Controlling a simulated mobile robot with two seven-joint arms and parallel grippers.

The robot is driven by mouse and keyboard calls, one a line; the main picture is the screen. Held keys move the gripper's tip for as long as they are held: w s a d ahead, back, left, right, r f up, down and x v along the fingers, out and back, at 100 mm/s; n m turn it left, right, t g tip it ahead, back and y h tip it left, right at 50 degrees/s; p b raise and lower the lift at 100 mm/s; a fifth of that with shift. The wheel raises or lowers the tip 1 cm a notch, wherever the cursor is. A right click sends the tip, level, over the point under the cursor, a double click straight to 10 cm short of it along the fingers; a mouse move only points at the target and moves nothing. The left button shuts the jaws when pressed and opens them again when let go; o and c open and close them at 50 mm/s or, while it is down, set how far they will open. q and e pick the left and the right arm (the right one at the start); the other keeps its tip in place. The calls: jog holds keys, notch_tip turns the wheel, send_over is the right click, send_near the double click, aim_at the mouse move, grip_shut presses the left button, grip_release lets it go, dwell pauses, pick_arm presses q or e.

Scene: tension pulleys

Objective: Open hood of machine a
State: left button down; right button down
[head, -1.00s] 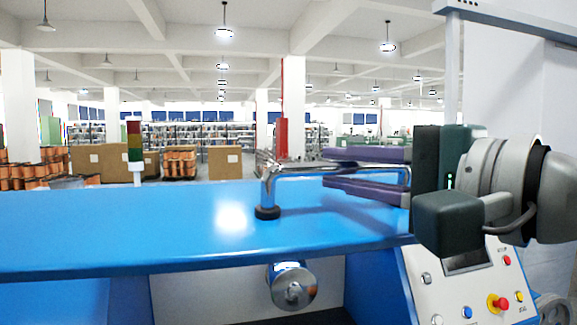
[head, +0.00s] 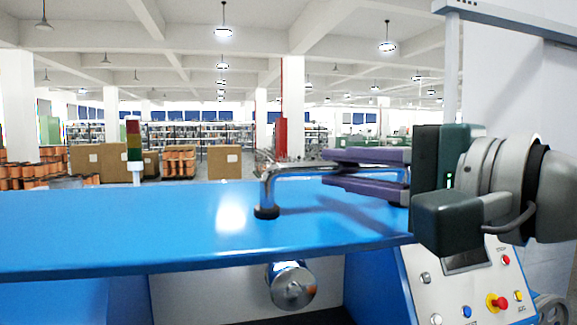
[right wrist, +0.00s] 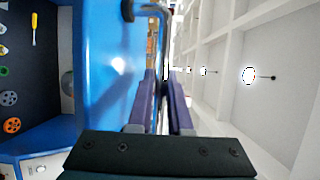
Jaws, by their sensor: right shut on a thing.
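The machine's hood (head: 130,225) is a flat, glossy blue panel across the middle of the head view, and it also shows in the right wrist view (right wrist: 100,70). A chrome handle (head: 268,190) with a black foot stands on it, its bar running right; the bar also shows in the right wrist view (right wrist: 150,9). My right gripper (head: 326,167) comes in from the right with purple fingers, shut on the handle's bar just above the hood. The fingers hide part of the bar. My left gripper is not in view.
A control panel (head: 470,285) with buttons and a red emergency knob is below the right end of the hood. A chrome roller (head: 291,286) sticks out under the hood. A signal lamp (head: 134,145), boxes and shelves stand behind.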

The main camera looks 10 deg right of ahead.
jog(key=shift+f, duration=0.1)
dwell(0.3)
notch_tip(320, 180, down, 10)
jog(key=s+t+b, duration=0.1)
jog(key=s+b, duration=0.1)
jog(key=b, duration=0.9)
jog(key=shift+s+n+y, duration=0.3)
jog(key=shift+s+n, duration=0.1)
